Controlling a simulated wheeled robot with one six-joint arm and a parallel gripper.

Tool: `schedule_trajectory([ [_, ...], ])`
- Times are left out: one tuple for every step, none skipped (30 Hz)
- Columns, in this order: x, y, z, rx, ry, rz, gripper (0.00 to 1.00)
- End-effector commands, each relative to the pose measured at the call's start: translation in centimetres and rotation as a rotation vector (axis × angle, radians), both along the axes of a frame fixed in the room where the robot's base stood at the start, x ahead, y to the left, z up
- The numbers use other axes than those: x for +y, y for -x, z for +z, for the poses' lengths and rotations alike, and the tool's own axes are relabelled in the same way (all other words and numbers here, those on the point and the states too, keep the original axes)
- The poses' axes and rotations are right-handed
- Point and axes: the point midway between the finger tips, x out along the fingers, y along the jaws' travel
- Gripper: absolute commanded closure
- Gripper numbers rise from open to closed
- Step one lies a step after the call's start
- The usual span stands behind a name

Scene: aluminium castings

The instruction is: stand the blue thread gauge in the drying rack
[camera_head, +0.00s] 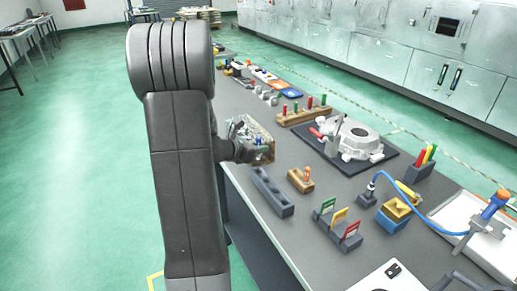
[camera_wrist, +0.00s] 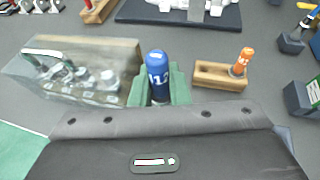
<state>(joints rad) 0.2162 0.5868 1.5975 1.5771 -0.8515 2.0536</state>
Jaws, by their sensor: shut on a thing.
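The blue thread gauge (camera_wrist: 158,76), marked with white "M12" lettering, stands upright between the green fingers of my gripper (camera_wrist: 160,88) in the wrist view. Its lower end is hidden by the gripper. In the head view my gripper (camera_head: 250,150) is over the near left edge of the bench, mostly hidden behind my arm. I cannot tell for sure which holder is the drying rack. A long dark grey block (camera_head: 272,192) with empty hollows lies just right of my gripper. A small wooden block (camera_head: 301,181) holds an upright orange gauge (camera_wrist: 243,60).
A box of metal parts (camera_wrist: 75,72) stands close left of the gauge in the wrist view. A wooden rack (camera_head: 304,116) with red and green handles, a casting (camera_head: 352,140) on a dark mat, and a block with coloured tags (camera_head: 338,226) stand around.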

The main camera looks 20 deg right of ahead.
Motion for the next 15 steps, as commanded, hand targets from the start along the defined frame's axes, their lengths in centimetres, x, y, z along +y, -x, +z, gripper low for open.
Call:
schedule_trajectory([
  [0.0, 0.0, -1.0, -0.001, 0.0, 0.0, 1.0],
  [0.0, 0.0, -1.3, -0.001, 0.001, 0.0, 1.0],
  [0.0, 0.0, -1.6, -0.001, 0.0, 0.0, 1.0],
  [0.0, 0.0, -1.9, -0.001, 0.0, 0.0, 1.0],
  [0.0, 0.0, -2.2, -0.001, 0.0, 0.0, 1.0],
  [0.0, 0.0, -2.5, -0.001, 0.0, 0.0, 1.0],
  [0.0, 0.0, -2.7, -0.001, 0.0, 0.0, 1.0],
  [0.0, 0.0, -2.9, -0.001, 0.0, 0.0, 1.0],
  [0.0, 0.0, -3.2, -0.001, 0.0, 0.0, 1.0],
  [0.0, 0.0, -3.3, -0.001, 0.0, 0.0, 1.0],
  [0.0, 0.0, -3.4, -0.001, 0.0, 0.0, 1.0],
  [0.0, 0.0, -3.5, -0.001, 0.0, 0.0, 1.0],
  [0.0, 0.0, -3.6, -0.001, 0.0, 0.0, 1.0],
  [0.0, 0.0, -3.6, -0.001, 0.0, 0.0, 1.0],
  [0.0, 0.0, -3.6, -0.001, 0.0, 0.0, 1.0],
])
